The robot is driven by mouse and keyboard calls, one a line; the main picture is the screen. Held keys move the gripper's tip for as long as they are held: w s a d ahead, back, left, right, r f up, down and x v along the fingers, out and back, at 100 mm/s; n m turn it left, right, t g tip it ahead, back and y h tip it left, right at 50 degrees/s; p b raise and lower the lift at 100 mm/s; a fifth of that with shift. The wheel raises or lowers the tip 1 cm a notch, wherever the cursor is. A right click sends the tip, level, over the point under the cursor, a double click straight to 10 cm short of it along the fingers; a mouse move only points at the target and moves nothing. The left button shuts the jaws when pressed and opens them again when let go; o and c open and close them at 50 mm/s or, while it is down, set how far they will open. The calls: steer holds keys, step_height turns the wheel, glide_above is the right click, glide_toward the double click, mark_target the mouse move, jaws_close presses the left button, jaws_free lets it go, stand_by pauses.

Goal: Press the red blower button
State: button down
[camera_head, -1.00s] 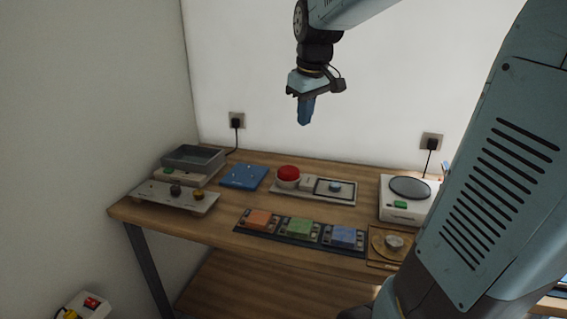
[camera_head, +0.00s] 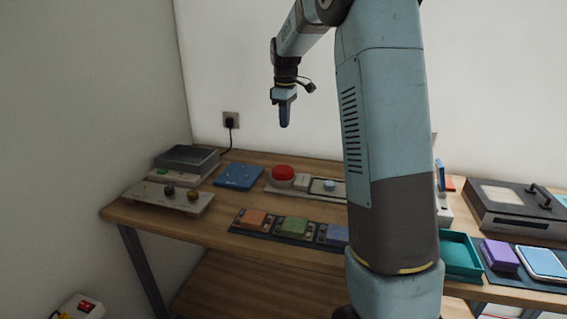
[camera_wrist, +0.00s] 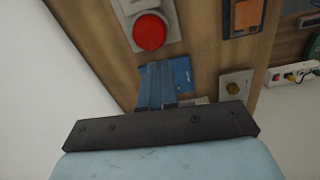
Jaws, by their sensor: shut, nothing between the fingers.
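The red button (camera_head: 283,173) is a large red dome at the left end of a pale grey panel (camera_head: 308,192) on the wooden table, near the wall. The red button also shows in the wrist view (camera_wrist: 150,33) as a round red disc on a light plate, clear of my fingers. My gripper (camera_head: 284,122) points down with its blue fingers shut and empty, above the table and well above the button. In the wrist view, my blue fingers (camera_wrist: 157,88) overlap the blue plate, so their outline is hard to separate.
A blue plate (camera_head: 238,177) lies left of the button. Orange (camera_head: 253,218) and green (camera_head: 293,227) blocks sit in front of it. My arm hides part of the table. A teal tray (camera_head: 460,258) is at the right.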

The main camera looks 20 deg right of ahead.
steer(key=n, duration=0.1)
glide_above(283, 169)
step_height(283, 169, down, 4)
steer(key=shift+w+d+g, duration=0.1)
steer(key=shift+w+g, duration=0.1)
steer(key=shift+g, duration=0.1)
step_height(283, 169, down, 14)
stand_by(0.6)
